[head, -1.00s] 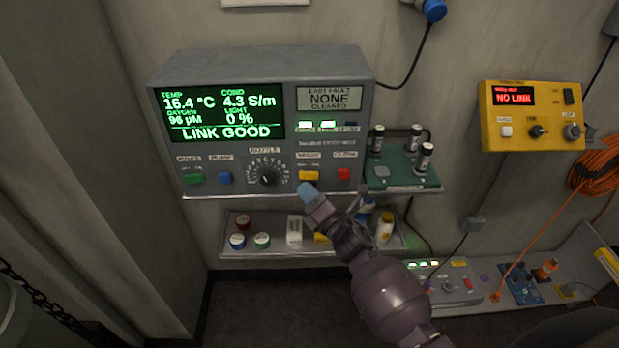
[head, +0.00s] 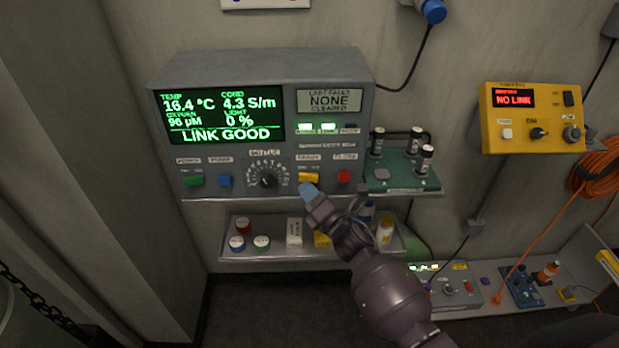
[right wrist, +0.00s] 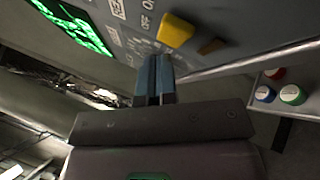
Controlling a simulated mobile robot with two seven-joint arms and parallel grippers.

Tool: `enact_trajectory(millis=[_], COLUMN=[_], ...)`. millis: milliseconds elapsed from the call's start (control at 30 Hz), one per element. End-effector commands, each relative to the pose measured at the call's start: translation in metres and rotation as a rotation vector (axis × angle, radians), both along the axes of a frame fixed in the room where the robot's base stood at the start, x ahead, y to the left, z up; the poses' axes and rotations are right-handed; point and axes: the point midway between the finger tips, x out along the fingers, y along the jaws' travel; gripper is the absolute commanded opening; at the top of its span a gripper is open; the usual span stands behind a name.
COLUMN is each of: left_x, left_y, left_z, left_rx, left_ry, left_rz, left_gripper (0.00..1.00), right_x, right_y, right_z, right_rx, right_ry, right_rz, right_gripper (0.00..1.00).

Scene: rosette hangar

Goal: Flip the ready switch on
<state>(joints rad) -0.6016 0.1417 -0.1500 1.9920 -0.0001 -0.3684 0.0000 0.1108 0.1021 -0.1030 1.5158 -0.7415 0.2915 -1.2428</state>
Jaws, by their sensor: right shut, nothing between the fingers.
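The ready switch is a yellow rocker (head: 308,177) under the label READY on the grey console (head: 230,66). It also shows in the right wrist view (right wrist: 176,30), where OFF is lettered beside it. My right gripper (head: 308,191), with blue fingertips, is shut and empty. Its tips are just below the yellow switch in the head view. In the right wrist view the shut fingers (right wrist: 154,75) point at the panel close to the switch; I cannot tell whether they touch it. My left gripper is not in view.
A shelf (head: 270,256) with jars and boxes hangs below. A green vial rack (head: 405,180) juts out at right. A yellow box (head: 530,117) reads NO LINK.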

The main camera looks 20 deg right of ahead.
Motion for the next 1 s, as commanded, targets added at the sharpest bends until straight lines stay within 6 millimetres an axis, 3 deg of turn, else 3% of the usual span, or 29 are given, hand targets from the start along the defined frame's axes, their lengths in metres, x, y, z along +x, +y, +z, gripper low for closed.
enact_trajectory(millis=[1000], left_x=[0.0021], left_y=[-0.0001], left_z=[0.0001], left_rx=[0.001], left_ry=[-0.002], left_rz=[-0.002], left_gripper=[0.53], right_x=[0.0000], right_y=[0.0001], right_z=[-0.0001], right_rx=[0.000], right_ry=[0.000], right_rz=[0.000], right_gripper=[0.00])
